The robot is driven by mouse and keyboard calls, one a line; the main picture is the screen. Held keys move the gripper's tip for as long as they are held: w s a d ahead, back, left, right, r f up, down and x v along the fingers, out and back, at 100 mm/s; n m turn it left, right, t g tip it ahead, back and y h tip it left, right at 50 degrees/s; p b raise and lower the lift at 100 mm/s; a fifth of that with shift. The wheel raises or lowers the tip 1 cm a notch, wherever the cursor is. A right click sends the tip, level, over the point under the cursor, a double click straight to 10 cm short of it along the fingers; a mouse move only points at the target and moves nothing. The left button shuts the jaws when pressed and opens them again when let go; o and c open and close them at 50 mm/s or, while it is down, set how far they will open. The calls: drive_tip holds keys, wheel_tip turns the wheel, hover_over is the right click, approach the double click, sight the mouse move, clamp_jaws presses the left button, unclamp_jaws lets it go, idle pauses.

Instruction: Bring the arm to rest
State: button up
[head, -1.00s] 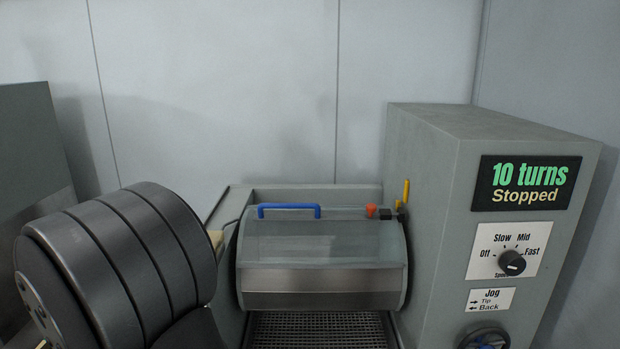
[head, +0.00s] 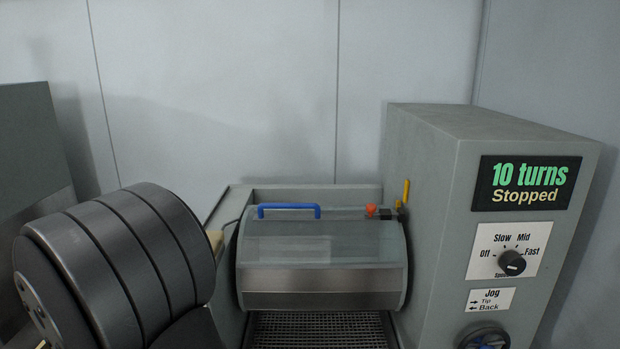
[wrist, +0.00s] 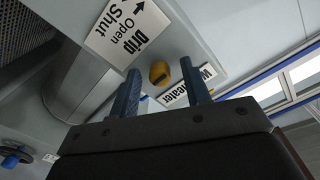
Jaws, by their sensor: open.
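My gripper (wrist: 160,67) shows in the wrist view with its two blue-grey fingers apart and nothing between them. It does not show in the head view. There, my dark, rounded arm part fills the lower left, beside the machine. In the wrist view, a yellow knob (wrist: 160,73) on a grey panel shows beyond the gap between the fingers. I cannot tell how far off it is. The display (head: 526,183) on the machine's housing reads "10 turns Stopped".
The drum with a clear cover (head: 320,250) and blue handle (head: 289,206) sits mid-picture, above a perforated tray (head: 318,330). The grey housing (head: 430,230) stands at right with a speed dial (head: 512,263). A "Drip Open Shut" label (wrist: 128,30) is near the fingers. The wall behind is bare.

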drive_tip(key=shift+s+r+m, duration=0.1)
drive_tip(key=shift+s+m, duration=0.4)
drive_tip(key=shift+m, duration=0.6)
drive_tip(key=shift+s+f+m, duration=0.1)
drive_tip(key=shift+s+m, duration=0.45)
drive_tip(key=shift+m, duration=0.55)
drive_tip(key=shift+s+r+m, duration=0.1)
drive_tip(key=shift+s+m, duration=0.4)
drive_tip(key=shift+m, duration=0.6)
drive_tip(key=s, duration=1.4)
drive_tip(key=w, duration=0.6)
idle(0.5)
